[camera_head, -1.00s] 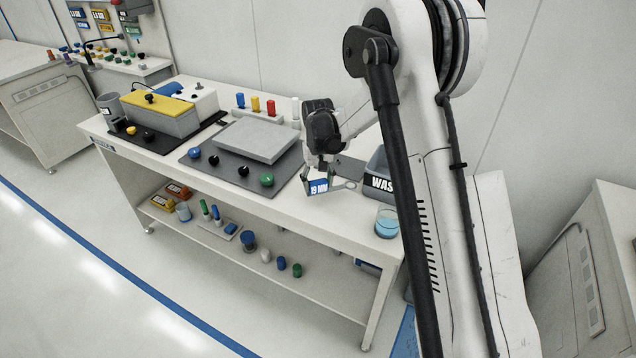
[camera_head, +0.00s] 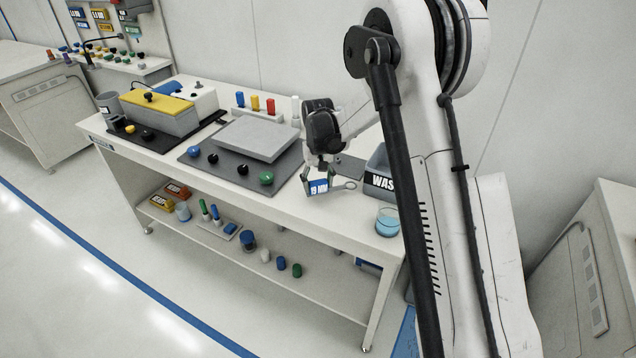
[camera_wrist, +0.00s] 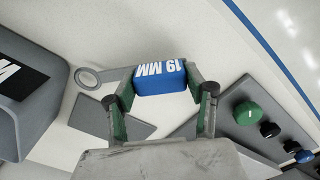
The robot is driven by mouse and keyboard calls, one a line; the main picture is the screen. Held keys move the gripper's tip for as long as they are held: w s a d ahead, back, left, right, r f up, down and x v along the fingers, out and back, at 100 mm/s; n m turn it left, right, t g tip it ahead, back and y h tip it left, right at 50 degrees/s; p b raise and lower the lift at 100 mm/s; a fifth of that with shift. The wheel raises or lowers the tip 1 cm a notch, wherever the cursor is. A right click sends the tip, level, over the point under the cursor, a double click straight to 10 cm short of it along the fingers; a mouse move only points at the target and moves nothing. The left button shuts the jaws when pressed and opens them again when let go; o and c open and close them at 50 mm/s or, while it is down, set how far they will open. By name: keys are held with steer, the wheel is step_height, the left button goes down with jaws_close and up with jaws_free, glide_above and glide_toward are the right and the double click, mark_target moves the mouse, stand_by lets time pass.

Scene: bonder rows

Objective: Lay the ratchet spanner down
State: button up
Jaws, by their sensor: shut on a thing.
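The ratchet spanner (camera_wrist: 160,82) has a blue block marked "19 MM" and a grey ring end (camera_wrist: 88,78). In the head view its blue block (camera_head: 318,186) shows near the right part of the white bench top (camera_head: 335,206). My gripper (camera_wrist: 162,92) is shut on the blue block, with one finger on each side. The ring end sticks out to the left in the wrist view and to the right in the head view. I cannot tell whether the spanner touches the bench top.
A grey bin marked "WAS" (camera_head: 380,170) and a glass of blue liquid (camera_head: 387,222) stand to the right. A grey mat with coloured knobs and a grey plate (camera_head: 258,138) lies to the left. A small grey pad (camera_wrist: 138,128) lies close by. Bench space between is narrow.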

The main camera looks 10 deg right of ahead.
steer(key=shift+f+b, duration=0.4)
steer(key=shift+f, duration=0.2)
steer(key=shift+f+b, duration=0.45)
steer(key=shift+b, duration=0.1)
stand_by(0.4)
steer(key=o, duration=1.4)
steer(key=shift+r, duration=0.1)
step_height(320, 180, up, 12)
steer(key=shift+f, duration=0.1)
stand_by(0.6)
steer(key=shift+s, duration=0.1)
